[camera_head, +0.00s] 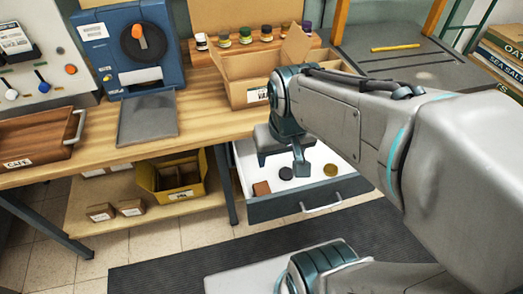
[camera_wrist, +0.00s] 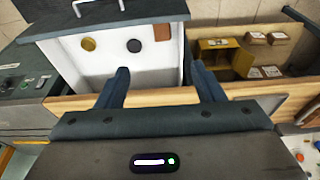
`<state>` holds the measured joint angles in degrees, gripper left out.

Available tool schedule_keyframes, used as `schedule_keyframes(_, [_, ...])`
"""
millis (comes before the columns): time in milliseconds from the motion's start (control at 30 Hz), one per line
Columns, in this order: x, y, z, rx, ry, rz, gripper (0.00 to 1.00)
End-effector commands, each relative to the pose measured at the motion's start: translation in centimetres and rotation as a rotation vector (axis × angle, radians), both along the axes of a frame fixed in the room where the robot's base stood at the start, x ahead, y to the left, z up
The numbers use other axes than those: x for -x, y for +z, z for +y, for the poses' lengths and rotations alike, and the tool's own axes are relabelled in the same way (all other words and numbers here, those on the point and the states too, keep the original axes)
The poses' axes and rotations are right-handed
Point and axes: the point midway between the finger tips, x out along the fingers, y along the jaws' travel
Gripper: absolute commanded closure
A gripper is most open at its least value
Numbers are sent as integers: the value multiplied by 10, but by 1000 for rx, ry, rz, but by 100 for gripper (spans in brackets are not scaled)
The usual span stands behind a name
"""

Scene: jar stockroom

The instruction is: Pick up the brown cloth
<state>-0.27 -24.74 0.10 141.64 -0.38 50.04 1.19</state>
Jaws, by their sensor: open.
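A small brown square, which looks like the brown cloth (camera_head: 262,188), lies flat in the open white drawer (camera_head: 317,160) near its front left corner. In the wrist view the cloth (camera_wrist: 162,33) lies beyond my fingertips, beside the drawer's side wall. My gripper (camera_head: 281,162) is over the drawer, pointing down, with its jaws apart. In the wrist view my gripper (camera_wrist: 160,70) has nothing between its two fingers, and the cloth is not touched. My arm hides part of the drawer's right side.
A dark disc (camera_head: 285,173) and a yellow disc (camera_head: 303,170) also lie in the drawer. The wooden bench edge (camera_head: 205,136) is close to my gripper. A cardboard box (camera_head: 240,92) stands on the bench. A yellow bin (camera_head: 170,184) sits on the lower shelf at left.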

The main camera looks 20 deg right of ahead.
Motion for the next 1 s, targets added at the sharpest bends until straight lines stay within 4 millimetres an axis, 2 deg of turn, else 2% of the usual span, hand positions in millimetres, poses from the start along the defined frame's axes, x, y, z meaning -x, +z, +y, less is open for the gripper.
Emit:
schedule_keyframes(33, [-9, -16, 1, 2, 8, 20, 38])
schedule_keyframes(167, [-41, -51, -1, 6, 12, 67, 38])
schedule_keyframes(300, [-76, -95, -2, 9, 20, 120, 38])
schedule_keyframes(500, [-117, -160, -2, 6, 36, 185, 38])
schedule_keyframes(600, [-130, -184, -2, 3, 41, 206, 38])
schedule_keyframes(700, [-139, -199, -2, 2, 46, 220, 38])
schedule_keyframes(867, [-143, -216, -1, 1, 50, 230, 38])
schedule_keyframes(1000, [-143, -240, -1, 1, 51, 233, 38])
